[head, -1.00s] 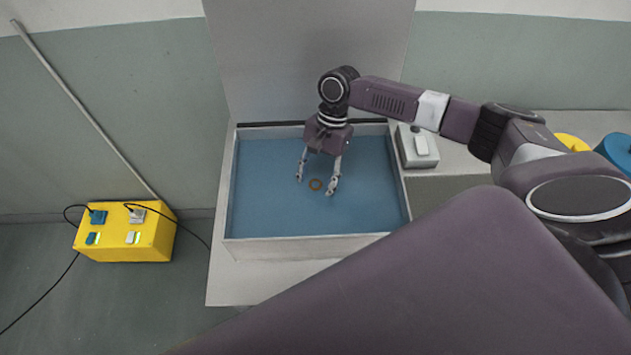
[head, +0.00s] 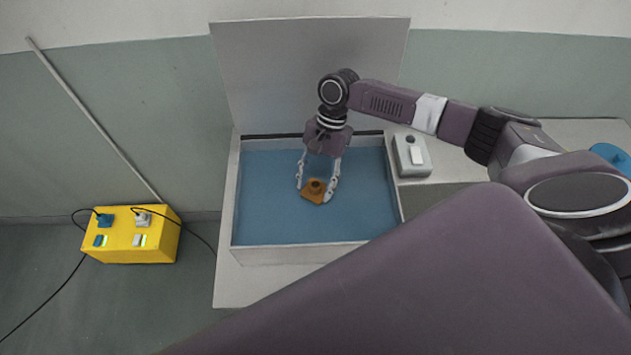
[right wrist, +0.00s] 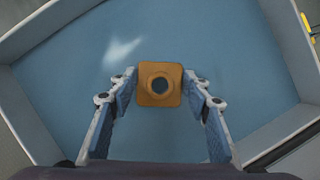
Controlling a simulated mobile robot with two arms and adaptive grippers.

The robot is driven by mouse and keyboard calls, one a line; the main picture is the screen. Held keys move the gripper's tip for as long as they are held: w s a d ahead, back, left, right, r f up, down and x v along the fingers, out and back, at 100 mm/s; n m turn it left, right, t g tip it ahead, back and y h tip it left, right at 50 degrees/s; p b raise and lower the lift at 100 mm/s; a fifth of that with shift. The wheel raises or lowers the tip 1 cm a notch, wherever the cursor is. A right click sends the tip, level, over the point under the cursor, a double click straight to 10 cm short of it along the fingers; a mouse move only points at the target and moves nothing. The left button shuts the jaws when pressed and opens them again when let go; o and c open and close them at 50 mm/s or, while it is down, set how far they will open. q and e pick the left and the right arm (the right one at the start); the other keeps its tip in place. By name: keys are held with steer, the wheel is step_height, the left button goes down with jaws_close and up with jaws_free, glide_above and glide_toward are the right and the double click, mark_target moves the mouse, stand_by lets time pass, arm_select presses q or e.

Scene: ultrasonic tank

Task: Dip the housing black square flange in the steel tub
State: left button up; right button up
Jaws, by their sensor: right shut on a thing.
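The housing, an orange-brown square flange with a round raised collar and a dark hole, shows in the head view (head: 313,191) and the right wrist view (right wrist: 160,85). My right gripper (head: 318,190) points down over the steel tub (head: 300,252) and is shut on the housing, one finger on each side. The blue liquid (head: 270,215) fills the tub below. The whole flange shows, at or just above the liquid; the exact gap is hard to tell. My left gripper is not in view.
The tub's raised lid (head: 310,75) stands behind it. A grey switch box (head: 412,156) sits on the bench at the tub's right. A yellow socket box (head: 130,240) with black cables is at the left. A blue round thing (head: 612,155) is partly visible at far right.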

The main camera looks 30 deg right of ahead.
mark_target(313, 188)
steer(key=shift+r, duration=0.45)
steer(key=shift+r+p, duration=0.85)
steer(key=shift+r, duration=1.6)
